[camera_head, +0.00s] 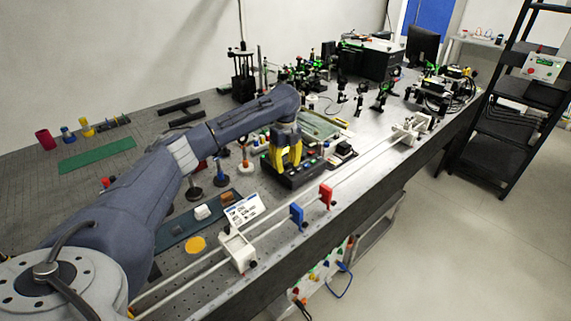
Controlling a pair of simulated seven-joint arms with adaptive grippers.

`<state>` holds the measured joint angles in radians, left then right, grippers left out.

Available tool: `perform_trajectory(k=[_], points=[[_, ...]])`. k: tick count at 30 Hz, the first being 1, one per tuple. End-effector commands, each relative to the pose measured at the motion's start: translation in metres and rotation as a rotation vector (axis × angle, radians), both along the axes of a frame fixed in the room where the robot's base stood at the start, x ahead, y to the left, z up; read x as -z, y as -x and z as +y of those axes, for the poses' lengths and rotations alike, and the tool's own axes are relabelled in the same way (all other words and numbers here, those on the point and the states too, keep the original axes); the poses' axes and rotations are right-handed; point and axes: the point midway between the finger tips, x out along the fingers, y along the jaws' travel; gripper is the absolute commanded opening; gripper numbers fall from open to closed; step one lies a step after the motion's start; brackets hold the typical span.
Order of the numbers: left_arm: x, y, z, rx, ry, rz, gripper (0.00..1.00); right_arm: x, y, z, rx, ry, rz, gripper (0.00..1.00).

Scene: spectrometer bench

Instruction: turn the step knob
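A black control box (296,177) with small coloured buttons sits on the bench near its front edge, at the middle of the view. My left gripper (286,164) has yellow fingers and points down over the back of this box. Its two fingers are apart, with a gap between them. I cannot make out the step knob; the fingers hide part of the box top, and the rest is too small to tell. I cannot tell whether the fingertips touch the box. My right gripper is not in view.
A small sign (243,210) stands left of the box. Posts and optics crowd the bench behind. A black shelf rack (490,130) stands at right.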

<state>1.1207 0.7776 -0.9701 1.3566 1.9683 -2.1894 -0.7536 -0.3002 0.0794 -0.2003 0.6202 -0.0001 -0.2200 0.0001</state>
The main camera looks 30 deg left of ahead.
Motion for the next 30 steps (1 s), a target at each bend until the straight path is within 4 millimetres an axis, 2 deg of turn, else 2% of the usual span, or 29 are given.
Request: perform_trajectory(k=[8,13,30], points=[[0.0,0.0,0.0,0.0,0.0,0.001,0.4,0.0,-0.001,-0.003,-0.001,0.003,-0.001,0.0],[-0.01,-0.001,0.001,-0.001,-0.002,-0.002,0.4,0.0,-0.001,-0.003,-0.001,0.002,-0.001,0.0],[-0.097,0.0,0.001,0.0,-0.001,-0.002,0.4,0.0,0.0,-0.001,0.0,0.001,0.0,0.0]])
